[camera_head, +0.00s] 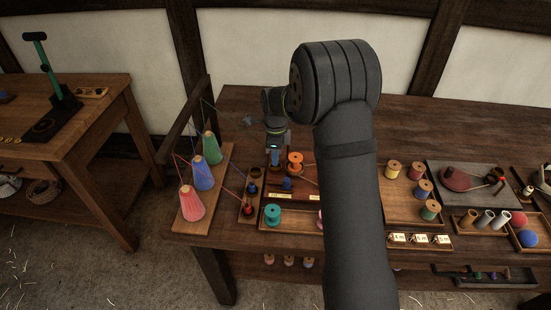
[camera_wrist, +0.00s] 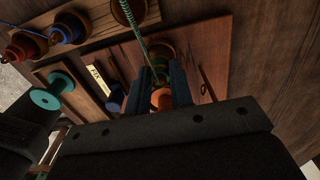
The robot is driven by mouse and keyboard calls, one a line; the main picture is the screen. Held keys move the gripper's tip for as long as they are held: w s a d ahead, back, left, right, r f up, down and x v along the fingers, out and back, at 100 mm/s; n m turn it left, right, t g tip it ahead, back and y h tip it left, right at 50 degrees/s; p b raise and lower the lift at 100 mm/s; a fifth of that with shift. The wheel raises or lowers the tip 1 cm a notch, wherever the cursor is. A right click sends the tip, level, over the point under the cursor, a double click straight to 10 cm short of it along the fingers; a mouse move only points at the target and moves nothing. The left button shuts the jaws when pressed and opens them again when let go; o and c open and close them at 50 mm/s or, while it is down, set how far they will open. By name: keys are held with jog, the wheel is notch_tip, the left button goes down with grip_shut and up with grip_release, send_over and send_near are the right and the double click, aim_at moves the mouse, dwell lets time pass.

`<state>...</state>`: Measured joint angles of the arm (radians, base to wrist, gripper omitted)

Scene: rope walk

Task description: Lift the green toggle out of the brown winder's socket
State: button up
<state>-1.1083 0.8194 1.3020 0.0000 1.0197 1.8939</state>
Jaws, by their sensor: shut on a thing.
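My gripper (camera_wrist: 163,82) is shut, with its fingers around the end of a green cord (camera_wrist: 139,38); the green toggle there is mostly hidden between the fingers. The brown winder (camera_wrist: 161,50) shows as a round brown form just beyond the fingertips, on a reddish-brown board (camera_wrist: 205,45). I cannot tell whether the toggle is still seated in the socket. In the head view my gripper (camera_head: 275,150) points down over the board's left part, with a teal-green bit at its tip. An orange spool (camera_head: 295,163) stands close to its right; it also shows in the wrist view (camera_wrist: 161,100).
A narrow rack with small cups (camera_head: 248,205) lies left of the board. Red, blue and green cones (camera_head: 203,175) stand further left with cords strung up. A teal spool (camera_head: 272,214) is in front. Several spools (camera_head: 416,170) stand to the right of my arm. Bare table lies behind.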

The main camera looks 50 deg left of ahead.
jog(key=shift+r, duration=3.05)
jog(key=shift+s, duration=0.1)
